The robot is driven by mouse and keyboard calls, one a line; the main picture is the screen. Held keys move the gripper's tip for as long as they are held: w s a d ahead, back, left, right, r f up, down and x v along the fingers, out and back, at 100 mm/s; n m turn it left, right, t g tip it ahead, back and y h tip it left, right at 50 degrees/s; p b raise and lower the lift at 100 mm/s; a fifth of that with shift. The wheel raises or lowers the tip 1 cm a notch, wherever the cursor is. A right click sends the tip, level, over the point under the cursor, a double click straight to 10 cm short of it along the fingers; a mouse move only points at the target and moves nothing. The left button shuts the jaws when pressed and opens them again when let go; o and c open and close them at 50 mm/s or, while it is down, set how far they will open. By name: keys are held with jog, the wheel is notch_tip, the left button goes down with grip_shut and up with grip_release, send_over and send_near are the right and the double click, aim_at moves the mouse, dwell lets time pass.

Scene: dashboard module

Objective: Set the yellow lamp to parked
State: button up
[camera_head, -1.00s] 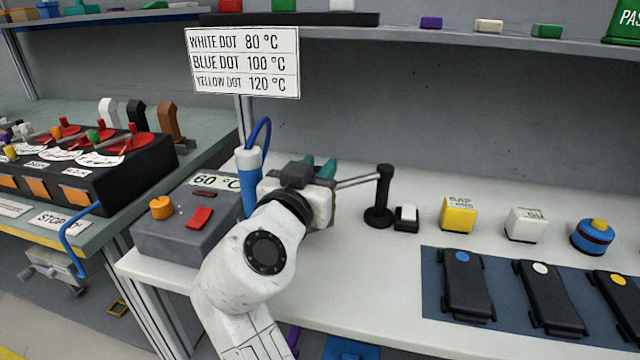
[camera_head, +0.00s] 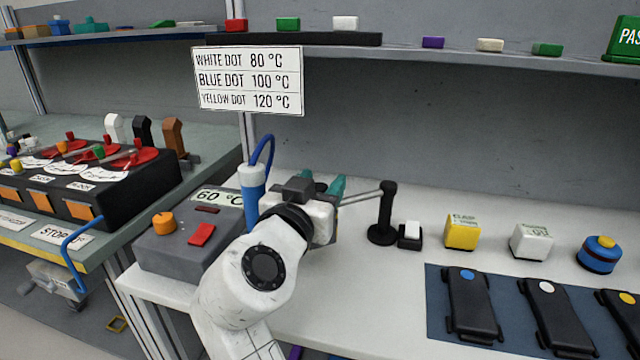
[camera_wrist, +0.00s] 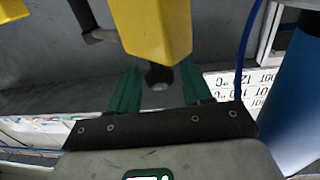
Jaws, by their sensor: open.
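In the wrist view a large yellow body (camera_wrist: 152,30) with a dark round end, apparently the yellow lamp's head, hangs between the fingers of my gripper (camera_wrist: 158,70). The fingers are apart; I cannot tell whether they touch it. In the head view my gripper (camera_head: 323,182) with teal fingers is at the left end of a thin two-rod arm (camera_head: 362,196). The arm reaches left from a black post (camera_head: 386,212) on a round base. My gripper mostly hides the lamp's head there. No parked marking is legible.
A grey box (camera_head: 175,253) reading 60 °C and a blue-white cylinder (camera_head: 252,190) with a cable stand left of my gripper. A black rocker switch (camera_head: 410,243) stands right of the post. Yellow (camera_head: 462,232) and white (camera_head: 531,242) blocks stand further right. The front bench middle is clear.

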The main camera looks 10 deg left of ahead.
jog(key=s+a, duration=0.1)
jog(key=s, duration=0.9)
jog(key=shift+s, duration=0.35)
jog(key=shift+a, duration=0.1)
jog(key=shift+c, duration=0.3)
